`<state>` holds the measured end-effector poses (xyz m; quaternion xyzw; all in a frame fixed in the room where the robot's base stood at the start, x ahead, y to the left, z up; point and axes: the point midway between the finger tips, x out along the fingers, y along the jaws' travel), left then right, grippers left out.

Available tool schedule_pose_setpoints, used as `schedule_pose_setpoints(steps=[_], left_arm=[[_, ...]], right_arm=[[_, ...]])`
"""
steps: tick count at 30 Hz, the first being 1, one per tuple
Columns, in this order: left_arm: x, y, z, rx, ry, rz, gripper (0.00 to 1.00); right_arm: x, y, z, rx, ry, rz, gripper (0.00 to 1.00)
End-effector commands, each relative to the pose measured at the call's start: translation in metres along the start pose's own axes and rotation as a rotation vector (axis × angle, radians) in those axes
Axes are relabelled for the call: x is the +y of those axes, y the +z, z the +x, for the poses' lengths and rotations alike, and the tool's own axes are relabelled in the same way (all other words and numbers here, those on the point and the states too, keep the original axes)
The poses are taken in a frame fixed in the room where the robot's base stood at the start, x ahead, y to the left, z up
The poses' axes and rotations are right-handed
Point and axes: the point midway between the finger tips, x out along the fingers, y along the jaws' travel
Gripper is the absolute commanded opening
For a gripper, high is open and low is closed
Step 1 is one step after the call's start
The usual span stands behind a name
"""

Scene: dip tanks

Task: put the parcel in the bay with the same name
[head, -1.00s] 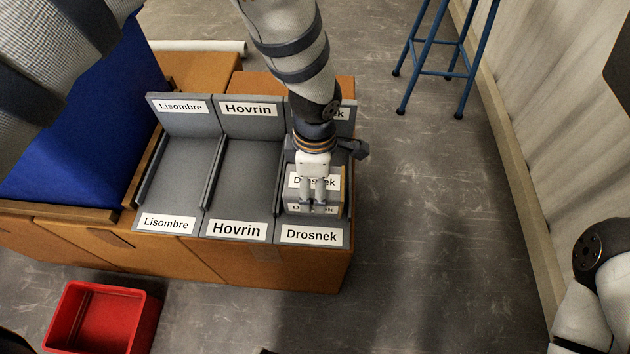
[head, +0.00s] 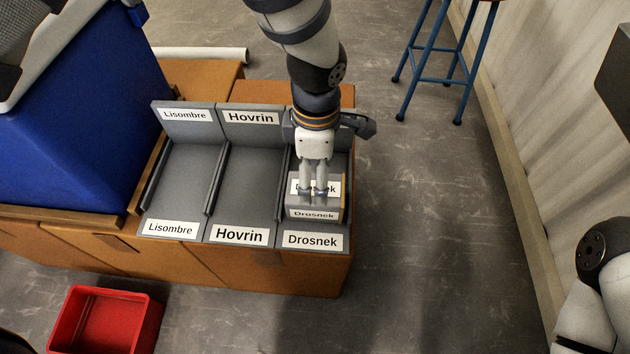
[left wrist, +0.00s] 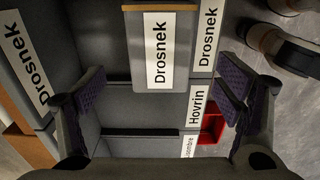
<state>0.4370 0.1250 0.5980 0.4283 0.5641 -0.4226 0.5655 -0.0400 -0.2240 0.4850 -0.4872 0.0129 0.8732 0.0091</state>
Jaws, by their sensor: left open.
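The parcel (head: 327,205) is a grey box with a tan edge and "Drosnek" labels on its top and front. It sits in the right-hand bay, the Drosnek bay (head: 312,241), whose front label reads the same. My left gripper (head: 318,192) is over the parcel and hides part of its top label. In the left wrist view its fingers (left wrist: 163,92) are wide apart and empty, with the parcel (left wrist: 182,60) beyond them, clear of both. The Hovrin bay (head: 248,185) and Lisombre bay (head: 185,180) are empty. My right gripper is out of view.
A red bin (head: 105,322) stands on the floor at front left. A large blue container (head: 75,130) stands left of the bays. A blue-legged stool (head: 440,60) is at the back right. The floor right of the bays is clear.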

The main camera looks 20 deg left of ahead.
Motion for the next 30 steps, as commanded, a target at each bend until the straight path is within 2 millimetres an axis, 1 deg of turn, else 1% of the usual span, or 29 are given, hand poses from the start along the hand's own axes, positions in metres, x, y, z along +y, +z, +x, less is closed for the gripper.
schedule_pose_setpoints(steps=[1,3,6,8,24,27,30], left_arm=[[0.001,0.0,-0.017,-0.002,0.005,-0.002,0.85],[0.001,0.0,-0.031,-0.002,0.005,-0.001,0.85],[0.001,0.0,-0.044,-0.001,0.003,0.0,0.85],[0.0,0.0,-0.048,-0.001,0.001,-0.001,0.85],[-0.001,-0.001,-0.049,0.003,-0.004,-0.001,0.85],[-0.012,-0.013,-0.046,0.007,-0.009,-0.001,0.85],[-0.04,-0.041,-0.048,0.004,-0.005,-0.001,0.85]], right_arm=[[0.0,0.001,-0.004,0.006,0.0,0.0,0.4],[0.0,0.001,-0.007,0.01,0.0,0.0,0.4],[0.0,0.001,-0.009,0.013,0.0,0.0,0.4],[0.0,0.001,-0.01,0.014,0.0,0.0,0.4],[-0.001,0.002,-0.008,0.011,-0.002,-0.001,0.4],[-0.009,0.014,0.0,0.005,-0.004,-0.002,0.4],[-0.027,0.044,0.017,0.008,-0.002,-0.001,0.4]])
